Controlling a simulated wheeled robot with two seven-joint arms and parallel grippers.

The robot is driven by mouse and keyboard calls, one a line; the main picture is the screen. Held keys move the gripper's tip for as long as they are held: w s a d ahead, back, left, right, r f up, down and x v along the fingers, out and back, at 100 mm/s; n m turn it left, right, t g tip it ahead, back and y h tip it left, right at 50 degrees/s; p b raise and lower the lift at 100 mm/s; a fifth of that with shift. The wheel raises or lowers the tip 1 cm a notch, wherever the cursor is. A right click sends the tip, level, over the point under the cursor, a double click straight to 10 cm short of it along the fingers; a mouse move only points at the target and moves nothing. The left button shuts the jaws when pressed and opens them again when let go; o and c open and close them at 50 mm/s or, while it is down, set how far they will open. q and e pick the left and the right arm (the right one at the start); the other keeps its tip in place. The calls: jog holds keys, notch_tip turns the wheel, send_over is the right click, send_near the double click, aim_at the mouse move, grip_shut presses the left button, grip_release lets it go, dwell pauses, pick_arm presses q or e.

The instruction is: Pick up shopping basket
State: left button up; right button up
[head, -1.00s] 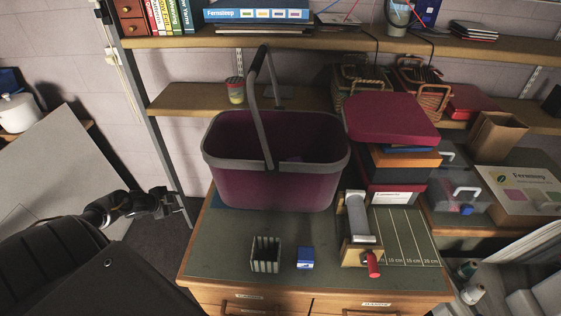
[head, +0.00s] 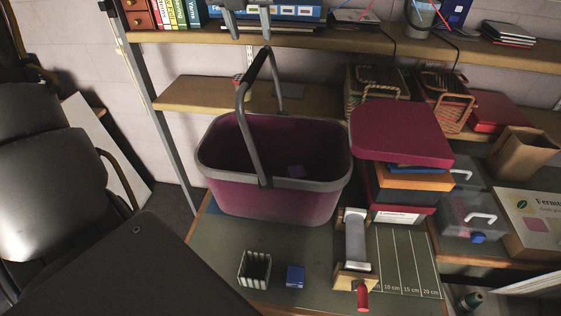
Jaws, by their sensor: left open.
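The shopping basket (head: 270,200) is purple with a grey rim and stands on the green-topped cabinet. Its grey handle (head: 247,125) stands up over the basket, with its top near the upper shelf in the picture. My left gripper (head: 248,28) shows only by its two grey fingers at the top edge, pointing down. The fingers are apart with nothing between them, just above the handle's top in the picture. I cannot tell their exact depth relative to the handle. My right gripper is out of view.
A stack of boxes with a red lid (head: 400,132) stands close to the basket's right. A ribbed cup (head: 254,268), a blue box (head: 295,276) and a clamp-like tool (head: 355,240) stand in front. Shelves run behind; the upper shelf (head: 320,37) is near my fingers.

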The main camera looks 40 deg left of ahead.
aim_at(255, 62)
pick_arm(q)
jog(key=shift+s+d, duration=0.1)
jog(key=shift+s, duration=0.15)
jog(key=shift+f, duration=0.2)
jog(key=p+x, duration=0.1)
jog(key=x, duration=0.4)
jog(key=shift+w+a+f, duration=0.1)
jog(key=shift+w+a, duration=0.1)
jog(key=shift+p, duration=0.35)
jog(key=p+x, duration=0.3)
jog(key=x, duration=0.1)
jog(key=shift+a+f, duration=0.1)
jog(key=shift+a, duration=0.15)
jog(key=shift+w+a+f, duration=0.1)
jog(key=shift+w+f, duration=0.1)
jog(key=shift+f, duration=0.25)
jog(key=shift+s+d, duration=0.15)
jog(key=shift+d, duration=0.05)
